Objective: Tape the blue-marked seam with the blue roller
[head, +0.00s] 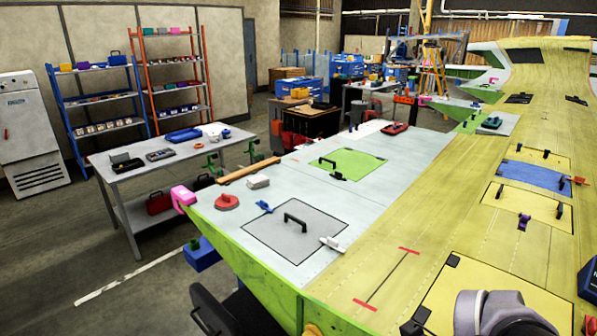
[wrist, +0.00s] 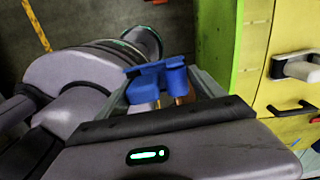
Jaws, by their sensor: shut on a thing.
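My gripper (wrist: 168,92) is shut on the blue roller (wrist: 147,86) in the wrist view. The roller is a blue tool, partly hidden by the gripper body, and an orange-brown part shows beside it. It is held over the floor, left of the wing's green edge and apart from the wing. The gripper does not show in the head view. A dark seam (head: 388,279) with red end marks runs across the yellow wing skin in the head view. I cannot make out a blue-marked seam in either view.
The wing skin carries a grey panel (head: 294,230) with a black handle, a green panel (head: 345,163), a blue panel (head: 535,177) and a red suction cup (head: 227,202). In the wrist view, a white clamp (wrist: 297,68) and a black handle (wrist: 291,109) stand on the yellow surface.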

